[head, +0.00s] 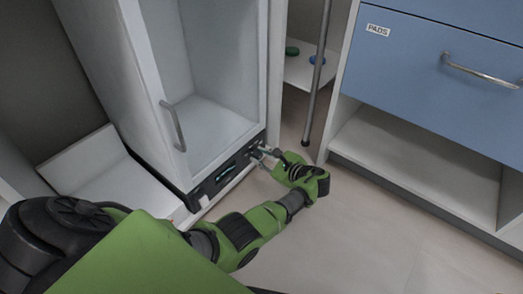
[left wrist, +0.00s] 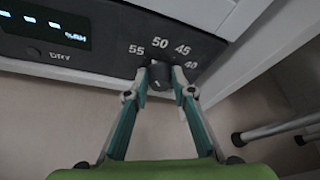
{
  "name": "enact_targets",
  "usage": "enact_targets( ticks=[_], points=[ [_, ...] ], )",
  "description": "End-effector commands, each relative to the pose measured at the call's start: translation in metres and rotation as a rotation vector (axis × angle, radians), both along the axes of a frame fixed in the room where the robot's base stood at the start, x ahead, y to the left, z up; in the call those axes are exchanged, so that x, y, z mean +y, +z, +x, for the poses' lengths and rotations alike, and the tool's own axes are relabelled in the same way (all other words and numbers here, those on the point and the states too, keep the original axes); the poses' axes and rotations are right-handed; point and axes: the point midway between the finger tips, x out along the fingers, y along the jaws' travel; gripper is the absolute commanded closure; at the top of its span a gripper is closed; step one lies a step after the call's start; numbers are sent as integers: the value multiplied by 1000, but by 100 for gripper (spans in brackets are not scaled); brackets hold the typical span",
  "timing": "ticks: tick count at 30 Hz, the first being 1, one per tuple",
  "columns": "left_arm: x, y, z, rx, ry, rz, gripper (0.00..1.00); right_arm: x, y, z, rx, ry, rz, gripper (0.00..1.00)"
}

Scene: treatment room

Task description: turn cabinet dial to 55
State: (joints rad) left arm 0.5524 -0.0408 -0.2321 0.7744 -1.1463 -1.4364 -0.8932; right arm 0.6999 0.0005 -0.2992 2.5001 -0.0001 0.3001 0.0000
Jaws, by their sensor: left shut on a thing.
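The cabinet dial (left wrist: 159,76) is a dark knob on the black control strip, with the marks 55, 50, 45 and 40 around its upper side. My left gripper (left wrist: 160,84) is shut on the dial, one finger on each side of it. A small light mark shows at the dial's top, but I cannot tell its exact setting. In the head view my left gripper (head: 263,153) is at the right end of the control strip (head: 222,174), under the white cabinet (head: 212,70), and hides most of the dial. My right gripper is not in view.
The cabinet has a glass door with a grey handle (head: 174,126). A lit display (left wrist: 45,28) is left of the dial. To the right are a grey pole (head: 317,75) and a blue drawer unit (head: 440,65) marked PADS. The floor (head: 370,230) in front is clear.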

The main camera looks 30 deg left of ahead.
Motion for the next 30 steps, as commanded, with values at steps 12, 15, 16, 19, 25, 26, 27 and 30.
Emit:
enact_targets(
  ticks=[12, 15, 16, 19, 25, 26, 27, 30],
  points=[
    [1, -2, -3, -231, 2, -17, 98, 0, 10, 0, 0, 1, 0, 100],
    [1, -2, -3, -258, 2, -19, 98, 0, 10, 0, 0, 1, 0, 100],
    [1, -2, -3, -263, 2, -19, 98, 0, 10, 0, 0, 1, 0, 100],
    [1, -2, -3, -275, 2, -20, 98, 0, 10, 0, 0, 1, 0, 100],
    [1, -3, -3, -283, 3, -21, 98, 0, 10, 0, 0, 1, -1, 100],
    [1, -3, -3, -282, 2, -22, 98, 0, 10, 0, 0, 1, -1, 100],
    [1, -2, -3, -282, 2, -22, 98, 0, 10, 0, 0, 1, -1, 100],
    [1, -2, -3, -282, 2, -22, 98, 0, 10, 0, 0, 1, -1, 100]
  ],
)
